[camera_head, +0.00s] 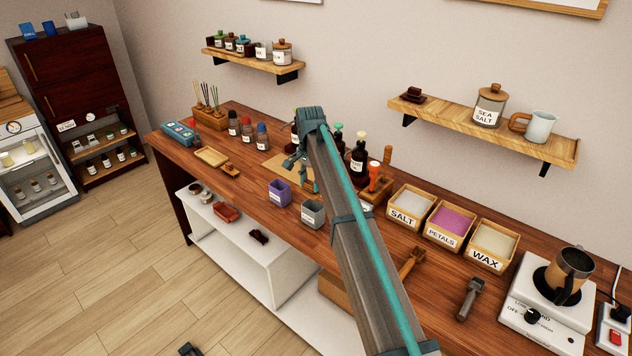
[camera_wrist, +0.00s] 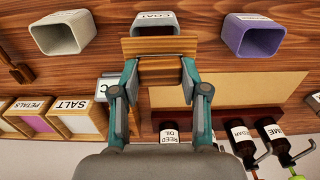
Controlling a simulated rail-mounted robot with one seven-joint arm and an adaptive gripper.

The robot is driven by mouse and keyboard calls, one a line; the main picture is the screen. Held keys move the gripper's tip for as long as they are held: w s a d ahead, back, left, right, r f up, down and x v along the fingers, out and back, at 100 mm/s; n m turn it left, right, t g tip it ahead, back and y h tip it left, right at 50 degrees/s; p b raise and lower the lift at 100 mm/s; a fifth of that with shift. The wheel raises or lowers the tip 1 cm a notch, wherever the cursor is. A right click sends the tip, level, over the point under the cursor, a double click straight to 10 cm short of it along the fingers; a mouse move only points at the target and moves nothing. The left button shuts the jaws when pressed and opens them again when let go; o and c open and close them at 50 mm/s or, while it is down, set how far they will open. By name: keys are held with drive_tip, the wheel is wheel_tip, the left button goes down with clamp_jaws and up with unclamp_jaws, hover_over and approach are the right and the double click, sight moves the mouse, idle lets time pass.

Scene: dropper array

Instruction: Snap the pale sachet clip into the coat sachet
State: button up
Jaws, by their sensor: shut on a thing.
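In the wrist view my gripper (camera_wrist: 160,72) is shut on a pale wooden piece (camera_wrist: 160,47), which looks like the sachet clip. I cannot tell whether the two touch.
A purple box (camera_head: 279,193) and a grey box (camera_head: 312,213) stand near the front edge. Dark bottles (camera_head: 358,155) stand behind my arm. Salt (camera_head: 408,222), petals (camera_head: 449,240) and wax (camera_head: 491,263) bins line the right. A wooden tray (camera_head: 211,157) is left.

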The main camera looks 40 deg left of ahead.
sight(313, 196)
drive_tip(key=shift+w+d, duration=0.2)
drive_tip(key=shift+d, duration=0.2)
drive_tip(key=shift+a, duration=0.1)
drive_tip(key=shift+f+b, duration=0.6)
drive_tip(key=shift+f, duration=1.5)
drive_tip(key=shift+f, duration=0.95)
drive_tip(key=o, duration=1.2)
drive_tip(key=shift+c, duration=0.2)
